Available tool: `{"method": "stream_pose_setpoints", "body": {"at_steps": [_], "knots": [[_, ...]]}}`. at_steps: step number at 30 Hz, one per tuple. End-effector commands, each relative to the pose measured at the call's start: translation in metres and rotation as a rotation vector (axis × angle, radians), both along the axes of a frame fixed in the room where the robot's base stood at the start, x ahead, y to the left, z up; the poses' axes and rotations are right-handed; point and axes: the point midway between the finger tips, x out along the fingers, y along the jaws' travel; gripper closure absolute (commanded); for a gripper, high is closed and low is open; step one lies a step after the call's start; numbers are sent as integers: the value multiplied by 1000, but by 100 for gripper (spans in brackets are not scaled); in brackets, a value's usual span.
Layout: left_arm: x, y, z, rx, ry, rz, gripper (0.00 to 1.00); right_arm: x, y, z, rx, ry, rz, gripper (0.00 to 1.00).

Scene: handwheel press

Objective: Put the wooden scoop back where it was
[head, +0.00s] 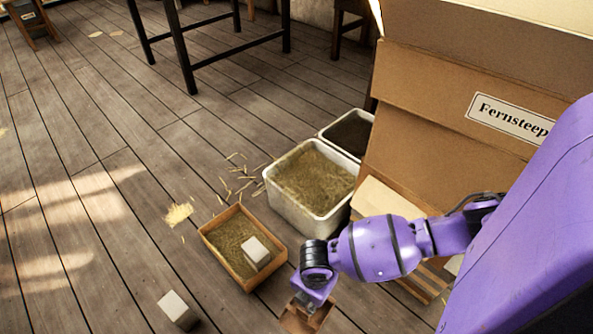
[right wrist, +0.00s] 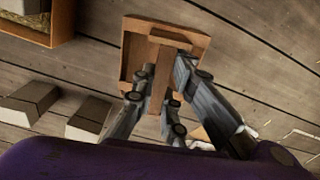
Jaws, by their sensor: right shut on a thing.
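The wooden scoop (right wrist: 132,42) is in the jaws of my right gripper (right wrist: 158,98), which is shut on its handle in the right wrist view. In the head view the scoop (head: 308,320) shows only in part at the bottom edge, under my right gripper (head: 304,302). It is to the right of and nearer than the shallow wooden tray. I cannot tell from these views how high the scoop is above the plank floor. My left gripper is not in view.
The shallow wooden tray (head: 210,252) holds chopped straw and a pale block (head: 257,252). Another pale block (head: 178,310) lies on the floor. A white bin of straw (head: 325,228), a dark-filled bin (head: 369,116) and a large cardboard box (head: 430,130) stand behind. Floor at left is mostly clear.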

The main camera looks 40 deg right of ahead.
Motion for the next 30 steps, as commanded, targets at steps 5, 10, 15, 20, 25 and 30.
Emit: {"method": "stream_pose_setpoints", "body": {"at_steps": [5, 10, 15, 20, 25, 30], "knots": [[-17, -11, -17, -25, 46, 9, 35, 12, -18, -39, 1, 1, 166, 100], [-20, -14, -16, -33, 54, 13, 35, 17, -23, -42, 2, -2, 220, 100], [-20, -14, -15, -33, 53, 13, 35, 17, -23, -40, 2, -4, 222, 100], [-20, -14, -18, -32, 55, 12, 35, 17, -23, -45, 2, -1, 221, 100], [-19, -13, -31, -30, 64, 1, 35, 16, -23, -72, 1, 1, 219, 100], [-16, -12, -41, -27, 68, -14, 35, 16, -23, -95, 1, -1, 219, 100]]}}
